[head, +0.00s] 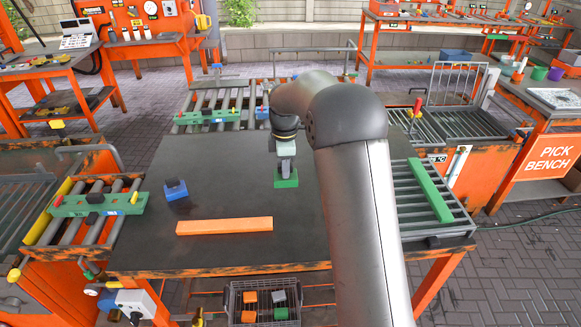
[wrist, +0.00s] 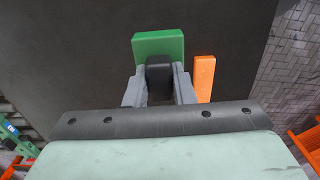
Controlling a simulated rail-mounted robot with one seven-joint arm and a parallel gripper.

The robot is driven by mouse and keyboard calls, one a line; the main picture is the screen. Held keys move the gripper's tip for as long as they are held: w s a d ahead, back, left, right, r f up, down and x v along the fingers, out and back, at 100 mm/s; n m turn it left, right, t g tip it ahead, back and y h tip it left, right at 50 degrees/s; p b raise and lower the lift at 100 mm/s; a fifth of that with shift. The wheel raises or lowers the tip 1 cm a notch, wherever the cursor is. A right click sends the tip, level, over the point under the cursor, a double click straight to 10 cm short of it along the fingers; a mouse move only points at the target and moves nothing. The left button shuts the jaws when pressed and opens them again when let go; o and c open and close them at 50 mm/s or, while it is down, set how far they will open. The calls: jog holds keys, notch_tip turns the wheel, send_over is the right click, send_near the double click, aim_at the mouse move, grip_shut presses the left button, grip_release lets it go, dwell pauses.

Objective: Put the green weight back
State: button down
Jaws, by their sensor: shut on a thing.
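The green weight (head: 286,181) is a small green block with a dark knob, over the right part of the dark table top. My gripper (head: 286,164) points down and is shut on its knob. In the wrist view the green weight (wrist: 158,44) shows beyond the fingers, with the dark knob between my gripper's fingers (wrist: 159,76). I cannot tell whether the block touches the table or hangs just above it. A blue weight (head: 176,189) with a dark knob stands on the table to the left.
An orange plank (head: 225,226) lies near the table's front and shows in the wrist view (wrist: 204,78). Roller conveyors flank the table; a green plank (head: 430,190) lies on the right one. A wire basket (head: 264,302) with several small blocks is below the front edge. The table's middle is clear.

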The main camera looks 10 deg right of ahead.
jog(key=w+f+p, duration=0.1)
jog(key=w+f, duration=0.2)
jog(key=w+f+p, duration=0.1)
jog(key=w+f, duration=0.1)
jog(key=f, duration=0.1)
jog(key=shift+w+f, duration=0.2)
jog(key=shift+w, duration=0.2)
jog(key=shift+f, duration=1.35)
jog(key=shift+f, duration=0.2)
jog(key=c, duration=1.2)
grip_release()
jog(key=shift+s, duration=0.1)
jog(key=shift+c, duration=0.2)
